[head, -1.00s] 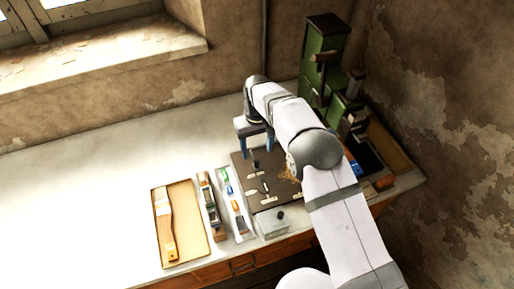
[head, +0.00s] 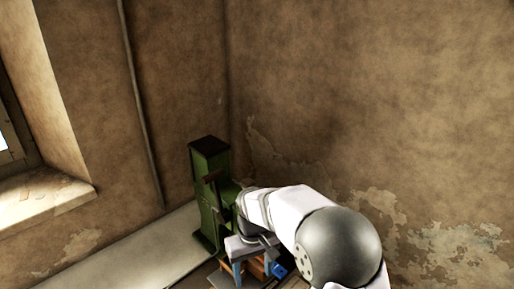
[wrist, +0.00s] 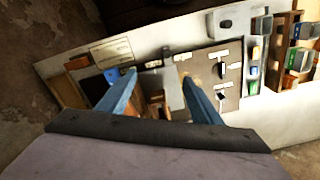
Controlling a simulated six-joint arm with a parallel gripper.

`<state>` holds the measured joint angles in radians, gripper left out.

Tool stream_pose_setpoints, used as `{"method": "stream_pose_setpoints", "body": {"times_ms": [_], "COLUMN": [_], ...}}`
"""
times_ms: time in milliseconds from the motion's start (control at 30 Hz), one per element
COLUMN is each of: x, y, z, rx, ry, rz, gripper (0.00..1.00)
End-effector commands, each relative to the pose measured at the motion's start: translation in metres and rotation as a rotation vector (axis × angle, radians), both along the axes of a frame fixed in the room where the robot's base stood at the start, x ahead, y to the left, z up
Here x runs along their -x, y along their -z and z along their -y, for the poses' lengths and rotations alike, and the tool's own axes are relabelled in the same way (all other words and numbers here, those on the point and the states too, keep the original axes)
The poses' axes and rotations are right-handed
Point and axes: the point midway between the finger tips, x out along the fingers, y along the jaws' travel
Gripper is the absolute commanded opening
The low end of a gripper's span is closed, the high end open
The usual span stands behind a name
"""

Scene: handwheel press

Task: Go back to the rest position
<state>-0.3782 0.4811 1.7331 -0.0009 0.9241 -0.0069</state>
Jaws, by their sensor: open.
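My gripper (head: 257,272) is at the bottom of the head view, in front of the green press (head: 208,190) and a little to its right. Its two blue fingers point down and stand apart. In the wrist view my gripper (wrist: 158,77) is open, with the bench below it and no object clearly held. Brown wooden parts (wrist: 155,97) show between the fingers, seemingly on the bench. My arm hides the press's lower right side in the head view.
The bench (head: 130,245) runs along the wall, its left part bare. In the wrist view a dark mat (wrist: 230,75) with small pieces lies right of the fingers, and a rack with coloured items (wrist: 290,50) lies beyond. Walls close the corner behind the press.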

Motion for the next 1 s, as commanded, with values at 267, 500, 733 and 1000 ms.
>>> {"method": "stream_pose_setpoints", "body": {"times_ms": [267,500,733,1000], "x": [0.084,0.153,0.181,0.182], "y": [-0.015,-0.007,-0.001,0.000], "z": [0.105,0.149,0.160,0.160], "rx": [0.000,0.000,0.000,0.001], "ry": [0.212,0.338,0.383,0.385], "rz": [0.002,0.000,-0.001,-0.003], "gripper": [0.59,0.59,0.59,0.59]}}
